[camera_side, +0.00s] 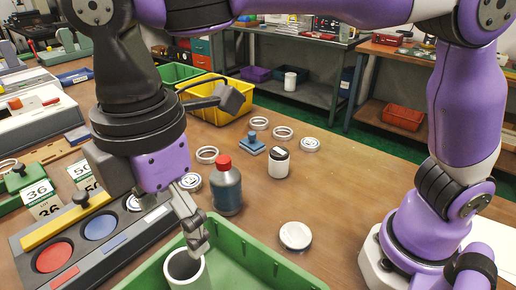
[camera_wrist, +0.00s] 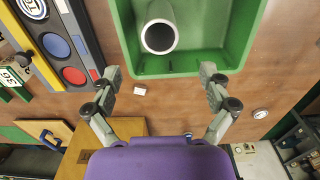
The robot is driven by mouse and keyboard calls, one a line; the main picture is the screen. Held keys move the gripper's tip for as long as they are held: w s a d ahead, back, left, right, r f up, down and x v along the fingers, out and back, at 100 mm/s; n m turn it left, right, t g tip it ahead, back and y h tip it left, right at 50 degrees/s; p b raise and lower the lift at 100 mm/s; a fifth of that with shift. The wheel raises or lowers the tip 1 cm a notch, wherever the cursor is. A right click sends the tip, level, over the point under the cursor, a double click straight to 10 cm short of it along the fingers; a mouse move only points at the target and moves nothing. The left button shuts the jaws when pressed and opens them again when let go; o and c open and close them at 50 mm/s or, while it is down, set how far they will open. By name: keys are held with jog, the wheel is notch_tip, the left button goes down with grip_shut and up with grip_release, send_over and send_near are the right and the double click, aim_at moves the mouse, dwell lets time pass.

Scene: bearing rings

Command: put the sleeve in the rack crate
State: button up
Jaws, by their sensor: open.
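The sleeve is a pale grey hollow tube (camera_side: 186,281), cut off by the bottom edge of the side view. It stands inside the green crate (camera_side: 262,262). In the wrist view the sleeve (camera_wrist: 161,13) shows its dark round opening, near the middle of the green crate (camera_wrist: 235,30). My gripper (camera_side: 197,240) is just above the sleeve's top in the side view. In the wrist view my gripper (camera_wrist: 160,74) has its fingers spread wide, with nothing between them. The sleeve appears free of both fingers. Its base is hidden.
A dark bottle with a red cap (camera_side: 226,186) stands close behind the crate. A grey tray with coloured discs (camera_side: 100,228) lies left. The table's right middle is mostly clear.

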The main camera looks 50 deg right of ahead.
jog(key=w+d+r+m+t+y, duration=0.1)
jog(key=w+d+r+m+t, duration=0.1)
jog(key=d+m, duration=0.8)
jog(key=s+d+f+m+t, duration=0.1)
jog(key=d+m, duration=0.1)
jog(key=d, duration=0.3)
jog(key=s+d+f+m+t, duration=0.1)
jog(key=s+d+m, duration=0.1)
jog(key=d, duration=0.3)
jog(key=s+d+f+m+t+h, duration=0.1)
jog(key=d+f+m, duration=0.1)
jog(key=d+m, duration=0.2)
jog(key=shift+s+d+t, duration=0.3)
jog(key=shift+s+d, duration=0.05)
jog(key=shift+d, duration=0.7)
